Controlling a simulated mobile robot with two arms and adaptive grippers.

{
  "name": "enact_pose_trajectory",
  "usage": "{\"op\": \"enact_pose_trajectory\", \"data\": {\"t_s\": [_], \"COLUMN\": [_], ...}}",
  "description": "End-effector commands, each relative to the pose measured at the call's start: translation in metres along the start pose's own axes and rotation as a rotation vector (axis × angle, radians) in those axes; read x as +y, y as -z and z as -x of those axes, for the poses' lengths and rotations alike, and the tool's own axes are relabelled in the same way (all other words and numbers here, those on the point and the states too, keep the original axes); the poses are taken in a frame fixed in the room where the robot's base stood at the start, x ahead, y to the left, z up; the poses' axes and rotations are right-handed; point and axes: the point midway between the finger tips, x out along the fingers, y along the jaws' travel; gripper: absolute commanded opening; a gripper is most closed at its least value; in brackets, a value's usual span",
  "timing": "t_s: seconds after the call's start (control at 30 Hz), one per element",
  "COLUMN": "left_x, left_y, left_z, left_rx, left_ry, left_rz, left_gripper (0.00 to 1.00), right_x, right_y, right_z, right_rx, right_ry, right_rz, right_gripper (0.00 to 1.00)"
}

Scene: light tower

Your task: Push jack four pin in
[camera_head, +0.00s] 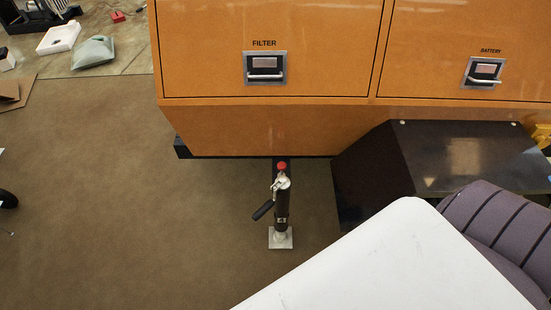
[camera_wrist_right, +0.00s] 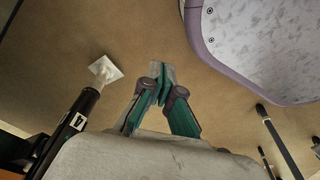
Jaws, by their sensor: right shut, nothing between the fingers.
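The black jack (camera_head: 282,208) stands upright under the orange cabinet's lower edge in the head view. Its square metal foot (camera_head: 281,239) is on the floor. A red knob (camera_head: 282,166) tops it, and a black crank handle (camera_head: 263,210) sticks out to its left. I cannot tell which part is pin four. In the right wrist view, the jack's black tube (camera_wrist_right: 78,122) and pale foot (camera_wrist_right: 105,70) are left of my right gripper (camera_wrist_right: 160,75). This gripper is shut and empty, apart from the jack. It does not show in the head view. My left gripper is not in view.
The orange cabinet (camera_head: 225,120) overhangs the jack, with FILTER and BATTERY drawers. A dark box (camera_head: 465,165) stands to the right. A purple ribbed seat (camera_head: 495,225) is at the lower right; brown floor (camera_head: 130,220) left of the jack is clear.

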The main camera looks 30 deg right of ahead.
Motion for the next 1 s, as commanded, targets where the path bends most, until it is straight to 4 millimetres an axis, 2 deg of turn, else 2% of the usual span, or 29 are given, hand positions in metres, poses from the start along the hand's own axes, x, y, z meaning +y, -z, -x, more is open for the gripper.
{"op": "enact_pose_trajectory", "data": {"t_s": [0.03,0.17,0.3,0.4,0.57,0.73,0.87,1.0], "left_x": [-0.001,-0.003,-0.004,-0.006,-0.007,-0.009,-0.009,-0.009], "left_y": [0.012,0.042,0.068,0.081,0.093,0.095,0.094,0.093], "left_z": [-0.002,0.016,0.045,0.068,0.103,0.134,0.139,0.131], "left_rx": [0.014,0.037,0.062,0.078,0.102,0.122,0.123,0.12], "left_ry": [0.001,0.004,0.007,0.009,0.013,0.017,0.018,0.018], "left_rz": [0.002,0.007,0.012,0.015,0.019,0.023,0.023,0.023], "left_gripper": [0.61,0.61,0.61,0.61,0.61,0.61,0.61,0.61], "right_x": [0.001,0.003,0.005,0.007,0.007,0.004,0.008,0.026], "right_y": [0.012,0.043,0.073,0.092,0.122,0.168,0.203,0.241], "right_z": [-0.002,0.016,0.044,0.067,0.102,0.134,0.143,0.145], "right_rx": [0.014,0.038,0.065,0.087,0.124,0.167,0.165,0.145], "right_ry": [-0.001,-0.004,-0.004,-0.002,0.011,0.047,0.061,0.048], "right_rz": [-0.002,-0.008,-0.017,-0.022,-0.032,-0.042,-0.061,-0.108], "right_gripper": [0.0,0.0,0.0,0.0,0.0,0.0,0.0,0.0]}}
